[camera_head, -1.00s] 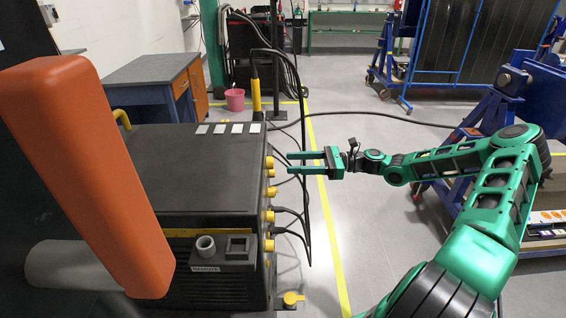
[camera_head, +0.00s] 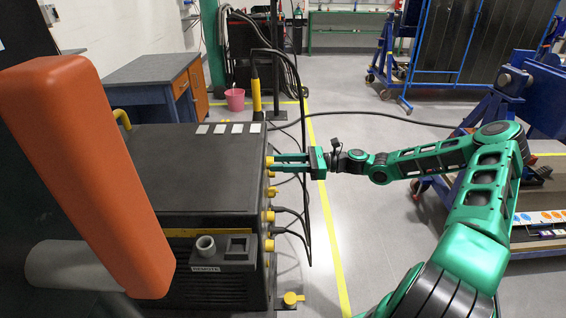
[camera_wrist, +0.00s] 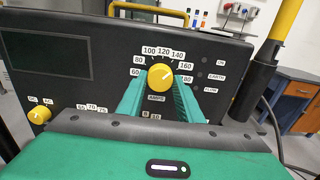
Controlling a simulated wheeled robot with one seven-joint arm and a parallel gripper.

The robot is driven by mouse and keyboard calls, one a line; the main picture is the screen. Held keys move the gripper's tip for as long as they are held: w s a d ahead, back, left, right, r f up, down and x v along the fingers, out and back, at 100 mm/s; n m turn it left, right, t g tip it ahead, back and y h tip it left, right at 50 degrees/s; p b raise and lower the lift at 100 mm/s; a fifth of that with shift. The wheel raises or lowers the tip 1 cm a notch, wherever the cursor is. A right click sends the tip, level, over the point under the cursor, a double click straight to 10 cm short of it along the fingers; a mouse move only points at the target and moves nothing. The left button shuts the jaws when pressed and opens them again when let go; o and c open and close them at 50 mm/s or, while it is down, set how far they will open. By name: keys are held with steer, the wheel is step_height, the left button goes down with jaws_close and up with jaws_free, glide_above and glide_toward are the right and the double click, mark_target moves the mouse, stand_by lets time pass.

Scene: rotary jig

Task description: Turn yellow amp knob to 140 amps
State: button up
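The yellow amp knob (camera_wrist: 161,77) is on the dark front panel in the wrist view, above the "AMPS" label. Numbers from 60 to 180 run in an arc around it. A thin mark on the knob seems to point up and right, but its exact reading is too small to tell. My green gripper (camera_head: 273,163) reaches the panel of the black machine (camera_head: 190,165) from the right in the head view. In the wrist view its fingers stand open on either side of the knob, seemingly with small gaps. The fingertips' contact with the knob is unclear.
Another yellow knob (camera_wrist: 39,116) sits lower left on the panel. A yellow-handled torch (camera_head: 257,95) stands behind the machine. Black cables hang beside the panel, below my gripper. An orange padded block (camera_head: 90,170) fills the left foreground.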

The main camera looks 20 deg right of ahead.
steer(key=shift+n, duration=1)
steer(key=o, duration=1)
steer(key=shift+o, duration=0.2)
steer(key=shift+d, duration=0.1)
steer(key=v, duration=1)
steer(key=shift+s+d, duration=0.25)
steer(key=shift+d, duration=0.1)
steer(key=shift+r, duration=0.1)
